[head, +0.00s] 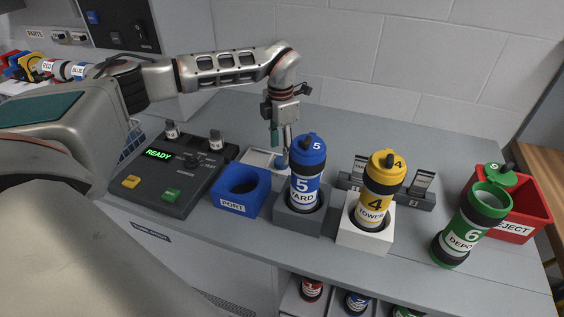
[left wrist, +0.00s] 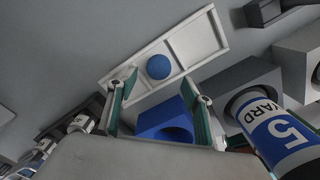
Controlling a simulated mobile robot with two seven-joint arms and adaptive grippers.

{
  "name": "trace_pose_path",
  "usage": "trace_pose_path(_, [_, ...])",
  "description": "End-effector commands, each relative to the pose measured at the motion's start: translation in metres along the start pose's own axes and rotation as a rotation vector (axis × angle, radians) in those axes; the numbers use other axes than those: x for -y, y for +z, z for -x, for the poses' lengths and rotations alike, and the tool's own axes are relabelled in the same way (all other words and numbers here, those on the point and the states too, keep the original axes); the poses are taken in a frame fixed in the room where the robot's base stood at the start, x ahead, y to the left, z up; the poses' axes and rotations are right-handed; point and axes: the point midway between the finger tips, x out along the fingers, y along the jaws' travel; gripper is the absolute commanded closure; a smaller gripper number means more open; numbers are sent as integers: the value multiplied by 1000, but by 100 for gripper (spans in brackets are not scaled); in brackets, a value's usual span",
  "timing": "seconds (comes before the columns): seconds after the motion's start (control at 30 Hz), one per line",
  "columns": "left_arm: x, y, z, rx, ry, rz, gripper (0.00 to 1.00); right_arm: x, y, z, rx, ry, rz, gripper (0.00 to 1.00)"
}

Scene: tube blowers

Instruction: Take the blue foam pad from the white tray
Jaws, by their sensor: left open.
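The white tray (left wrist: 197,40) shows in the left wrist view as a shallow divided tray. The round blue foam pad (left wrist: 159,67) lies in its middle part. In the head view the tray (head: 256,158) sits behind the blue port block, partly covered by my gripper and the blue tube 5; the pad is hard to make out there. My left gripper (left wrist: 161,84) is open and empty, its green-lined fingers pointing at the tray on either side of the pad's line. In the head view this gripper (head: 282,152) points down over the tray. My right gripper is not in view.
The blue port block (head: 240,190), blue tube 5 (head: 306,172) in a grey holder and yellow tube 4 (head: 380,190) in a white holder stand close by. A control box (head: 172,178) reads READY. Green tube 6 (head: 470,225) and a red reject bin (head: 520,213) are at the right.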

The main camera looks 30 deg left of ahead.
Motion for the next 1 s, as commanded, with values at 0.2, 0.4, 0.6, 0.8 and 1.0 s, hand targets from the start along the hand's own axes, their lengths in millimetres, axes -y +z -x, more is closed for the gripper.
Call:
trace_pose_path(0.2, [-2,2,-32,-3,-1,0,50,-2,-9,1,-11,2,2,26])
trace_pose_path(0.4, [-2,2,-41,-1,-1,-1,50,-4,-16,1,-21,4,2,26])
trace_pose_path(0.6, [-2,2,-41,-1,0,0,60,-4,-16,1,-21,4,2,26])
trace_pose_path(0.8, [-2,2,-41,-1,0,0,78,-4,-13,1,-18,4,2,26])
trace_pose_path(1.0, [-2,2,-41,-1,0,0,78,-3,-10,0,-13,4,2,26])
